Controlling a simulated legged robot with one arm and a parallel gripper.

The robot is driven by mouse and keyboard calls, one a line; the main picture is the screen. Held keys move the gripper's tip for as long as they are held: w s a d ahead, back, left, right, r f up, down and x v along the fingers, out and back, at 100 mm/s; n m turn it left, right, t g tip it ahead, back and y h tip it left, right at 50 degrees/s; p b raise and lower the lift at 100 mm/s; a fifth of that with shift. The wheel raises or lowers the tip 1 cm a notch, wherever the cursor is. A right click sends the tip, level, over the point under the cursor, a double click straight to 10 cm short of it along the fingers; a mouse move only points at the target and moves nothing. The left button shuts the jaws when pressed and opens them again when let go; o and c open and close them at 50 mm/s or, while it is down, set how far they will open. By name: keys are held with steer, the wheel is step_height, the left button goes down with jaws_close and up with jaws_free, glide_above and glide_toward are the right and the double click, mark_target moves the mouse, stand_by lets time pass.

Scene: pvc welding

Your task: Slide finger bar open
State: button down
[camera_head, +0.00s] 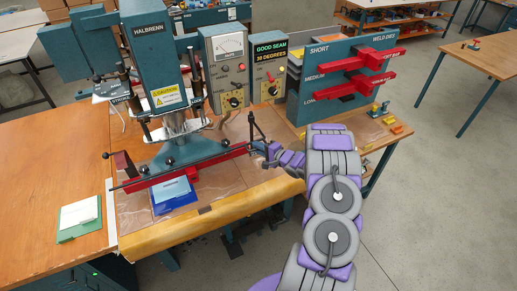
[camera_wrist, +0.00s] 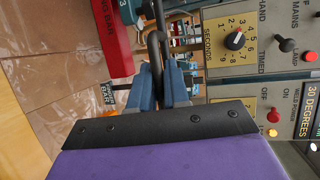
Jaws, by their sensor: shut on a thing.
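The red finger bar (camera_head: 190,172) runs across the front of the welding machine, under its press head. Its end, with partly cut-off lettering, also shows in the wrist view (camera_wrist: 113,40). A thin black handle (camera_head: 252,127) stands up at the bar's right end. My gripper (camera_head: 270,153) is at this right end. In the wrist view its two blue-grey fingers (camera_wrist: 158,88) are closed around the dark metal loop of the handle (camera_wrist: 154,48). A blue pouch (camera_head: 174,194) lies on the table below the bar. The exact contact is small in the head view.
The welding machine (camera_head: 155,55) stands behind the bar. Control boxes with a dial (camera_head: 235,101) and a green display (camera_head: 270,48) stand behind my gripper. A teal rack with red bars (camera_head: 345,85) is to the right. A green-and-white pad (camera_head: 79,217) lies at the left.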

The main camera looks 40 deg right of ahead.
steer(key=c, duration=1.2)
jaws_free()
steer(key=shift+d, duration=0.1)
steer(key=shift+s, duration=0.1)
steer(key=v, duration=1.7)
steer(key=shift+s+d+f+p, duration=0.15)
steer(key=shift+f+p, duration=0.05)
steer(key=shift+p, duration=0.1)
